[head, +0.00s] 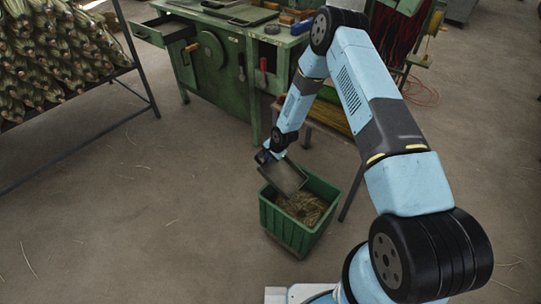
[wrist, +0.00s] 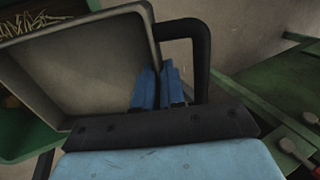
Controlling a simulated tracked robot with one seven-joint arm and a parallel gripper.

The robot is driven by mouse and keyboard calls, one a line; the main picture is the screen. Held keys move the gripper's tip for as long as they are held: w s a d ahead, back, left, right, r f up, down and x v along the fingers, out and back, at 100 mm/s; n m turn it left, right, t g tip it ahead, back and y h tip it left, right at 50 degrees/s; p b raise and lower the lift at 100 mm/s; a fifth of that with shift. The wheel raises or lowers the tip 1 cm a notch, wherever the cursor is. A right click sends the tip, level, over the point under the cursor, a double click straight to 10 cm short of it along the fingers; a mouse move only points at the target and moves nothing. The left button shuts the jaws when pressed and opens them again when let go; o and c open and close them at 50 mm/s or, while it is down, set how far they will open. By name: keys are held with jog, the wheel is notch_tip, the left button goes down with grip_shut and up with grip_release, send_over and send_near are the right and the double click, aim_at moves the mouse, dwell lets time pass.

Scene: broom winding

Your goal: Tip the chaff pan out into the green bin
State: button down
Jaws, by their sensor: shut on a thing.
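The chaff pan (head: 284,178) is a grey, shallow, square-rimmed pan, held tilted over the back left part of the green bin (head: 284,234). The pan's inside (wrist: 75,65) looks bare in the wrist view. The bin stands on the floor, with straw-coloured chaff (head: 303,206) inside. Some pale straw (wrist: 35,22) shows past the pan's rim in the wrist view. The pan hides part of the bin's back rim.
A green workbench (head: 215,65) with tools and an open drawer stands behind the bin. A low wooden bench (head: 320,117) stands just behind the bin. A rack of broom heads (head: 50,55) is at the far left. The floor left of the bin is clear.

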aim_at(267, 165)
jog(key=shift+w+a+f+g+h, duration=0.2)
jog(key=shift+f+g+h, duration=0.3)
jog(key=shift+f, duration=0.6)
jog(key=shift+w+a+f+g+h, duration=0.1)
jog(key=shift+a+f+g+h, duration=0.15)
jog(key=shift+f+h, duration=0.6)
jog(key=shift+w+a+f+g+h, duration=0.2)
jog(key=shift+f+g, duration=0.25)
jog(key=shift+f, duration=0.9)
